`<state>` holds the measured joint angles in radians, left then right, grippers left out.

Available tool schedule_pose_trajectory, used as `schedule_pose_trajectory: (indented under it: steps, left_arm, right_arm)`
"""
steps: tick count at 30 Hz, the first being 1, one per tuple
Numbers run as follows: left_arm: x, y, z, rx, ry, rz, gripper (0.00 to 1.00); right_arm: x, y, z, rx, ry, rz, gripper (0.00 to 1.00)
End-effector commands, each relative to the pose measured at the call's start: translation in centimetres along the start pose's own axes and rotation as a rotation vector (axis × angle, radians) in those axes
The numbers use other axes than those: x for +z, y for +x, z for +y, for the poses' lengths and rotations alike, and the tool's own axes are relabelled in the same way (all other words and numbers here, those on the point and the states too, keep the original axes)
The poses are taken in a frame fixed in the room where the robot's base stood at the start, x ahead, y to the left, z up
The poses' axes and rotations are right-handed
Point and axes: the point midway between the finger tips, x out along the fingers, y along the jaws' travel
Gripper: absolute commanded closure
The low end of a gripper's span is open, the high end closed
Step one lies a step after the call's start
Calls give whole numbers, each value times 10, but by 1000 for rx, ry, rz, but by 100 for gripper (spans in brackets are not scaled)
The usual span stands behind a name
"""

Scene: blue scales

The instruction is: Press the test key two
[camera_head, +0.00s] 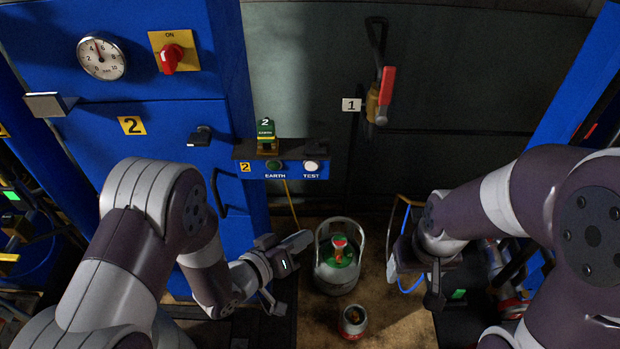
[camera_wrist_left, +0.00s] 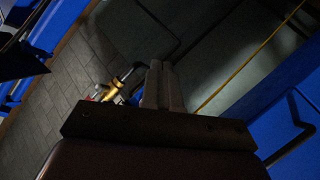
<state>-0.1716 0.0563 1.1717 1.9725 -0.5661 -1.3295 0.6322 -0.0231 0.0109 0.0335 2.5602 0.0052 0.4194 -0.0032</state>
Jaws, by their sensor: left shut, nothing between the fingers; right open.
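A blue control box (camera_head: 256,169) with a yellow 2 plate stands at the middle. It carries a white round key marked TEST (camera_head: 311,166) and a dark green one marked EARTH (camera_head: 275,166). A green block marked 2 EARTH (camera_head: 266,134) sits on its top. My left gripper (camera_head: 302,241) is shut and empty, below the box and apart from it, pointing right. Its closed fingers (camera_wrist_left: 162,88) show in the left wrist view, where the TEST key is not visible. My right gripper (camera_head: 394,262) is open, lower right of the box.
A grey gas bottle (camera_head: 338,270) with a green top stands on the floor beside my left gripper. A small can (camera_head: 353,321) stands in front of it. A blue cabinet (camera_head: 150,110) with a gauge and red switch is at left. A red-handled lever (camera_head: 385,90) hangs on the back wall.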

Motion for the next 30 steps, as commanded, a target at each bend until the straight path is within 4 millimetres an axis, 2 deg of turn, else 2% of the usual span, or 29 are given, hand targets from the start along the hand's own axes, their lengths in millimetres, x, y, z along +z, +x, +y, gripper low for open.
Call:
schedule_pose_trajectory:
  steps: [3,6,10,23,30]
  left_arm:
    - [-24,-2,26,139,-70,113,100]
    - [-39,-5,41,220,-112,175,100]
    - [-50,-10,50,278,-158,220,100]
    - [-53,-9,51,288,-183,228,100]
    - [-67,9,39,287,-180,231,100]
  right_arm:
    - [0,-2,0,0,0,1,30]
    - [0,-2,0,0,0,1,30]
    - [0,-2,0,0,0,1,30]
    - [0,-2,0,0,0,1,30]
    - [0,6,0,0,0,1,30]
